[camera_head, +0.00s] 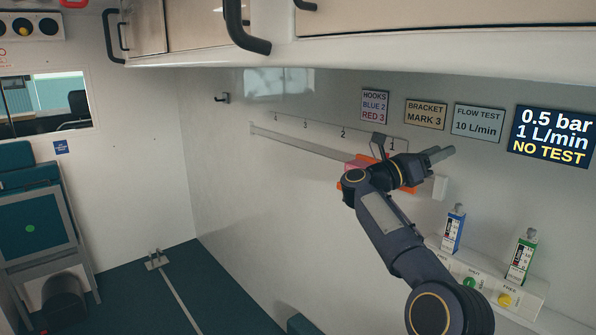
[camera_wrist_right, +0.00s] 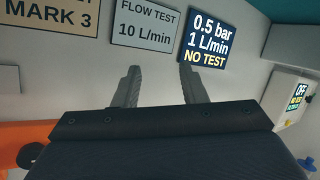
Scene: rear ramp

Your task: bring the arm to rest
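My right arm reaches up from the lower right in the head view. My right gripper (camera_head: 441,154) is in front of the side wall, below the signs and pointing right. In the right wrist view its two fingers (camera_wrist_right: 161,84) stand apart with nothing between them, so it is open. Behind the arm an orange-red object (camera_head: 356,163) sits at the rail near mark 1, partly hidden by my wrist. Part of something orange also shows at the lower left of the wrist view (camera_wrist_right: 22,136). My left gripper is not in view.
A wall rail (camera_head: 295,141) with numbered marks runs left of my wrist. A display (camera_head: 552,136) reads NO TEST. Blue (camera_head: 453,229) and green (camera_head: 522,255) flowmeters stand on an outlet panel (camera_head: 500,290) right of my forearm. Cabinets with a black handle (camera_head: 240,30) hang above. A folded seat (camera_head: 35,220) stands left.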

